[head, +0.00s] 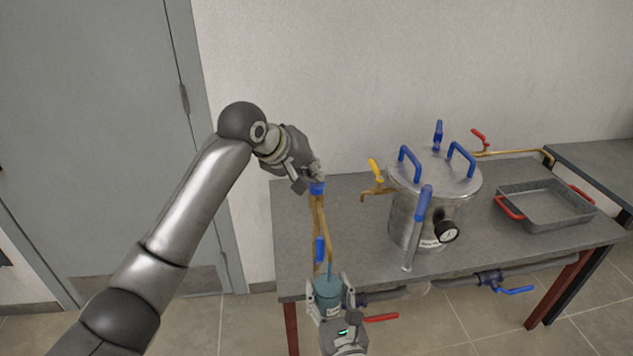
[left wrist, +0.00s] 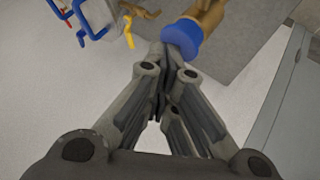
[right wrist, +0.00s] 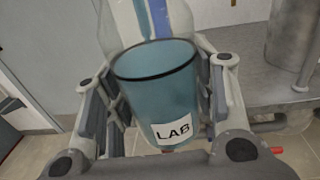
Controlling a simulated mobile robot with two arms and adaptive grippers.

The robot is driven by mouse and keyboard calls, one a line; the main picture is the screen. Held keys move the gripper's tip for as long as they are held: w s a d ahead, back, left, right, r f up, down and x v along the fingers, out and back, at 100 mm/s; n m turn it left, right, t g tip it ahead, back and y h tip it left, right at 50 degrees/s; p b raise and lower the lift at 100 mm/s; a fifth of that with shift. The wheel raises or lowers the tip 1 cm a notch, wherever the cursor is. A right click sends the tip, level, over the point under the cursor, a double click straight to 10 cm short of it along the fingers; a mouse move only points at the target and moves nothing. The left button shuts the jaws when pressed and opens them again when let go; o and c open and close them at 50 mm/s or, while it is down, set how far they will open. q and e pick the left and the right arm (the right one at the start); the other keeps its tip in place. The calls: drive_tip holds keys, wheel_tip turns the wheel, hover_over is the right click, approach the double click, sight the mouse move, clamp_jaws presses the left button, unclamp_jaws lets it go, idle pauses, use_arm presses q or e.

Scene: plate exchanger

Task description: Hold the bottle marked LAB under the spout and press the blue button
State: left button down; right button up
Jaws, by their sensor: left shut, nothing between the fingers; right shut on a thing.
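The teal open-topped bottle (head: 328,287) is held upright by my right gripper (head: 331,299) at the table's front edge. Its white LAB label (right wrist: 173,132) faces the right wrist camera. The bottle is below the lower end of a brass pipe (head: 318,215), which has a blue handle (head: 320,248); the exact spout opening is hard to make out. The blue button (head: 317,188) caps the pipe's top and shows large in the left wrist view (left wrist: 182,38). My left gripper (head: 314,178) is shut and empty, its fingertips (left wrist: 165,62) right at the button; I cannot tell whether they press it.
A steel vessel (head: 407,215) with blue handles and a gauge (head: 447,232) stands right of the pipe. A yellow-handled tap (head: 376,171) is beside it. A metal tray (head: 545,222) with red handles lies farther right. Pipes with a red lever (head: 381,318) run below the tabletop.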

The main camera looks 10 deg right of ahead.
sight(330, 306)
use_arm(q)
drive_tip(key=shift+r, duration=0.85)
drive_tip(key=shift+r, duration=0.1)
wheel_tip(330, 306, up, 5)
drive_tip(key=shift+f, duration=0.1)
idle(1.0)
drive_tip(key=shift+f+b, duration=0.35)
drive_tip(key=shift+f, duration=0.05)
use_arm(e)
drive_tip(key=shift+s, duration=2.35)
use_arm(q)
drive_tip(key=shift+f+b, duration=0.6)
drive_tip(key=shift+b, duration=0.05)
use_arm(e)
drive_tip(key=shift+s, duration=2.65)
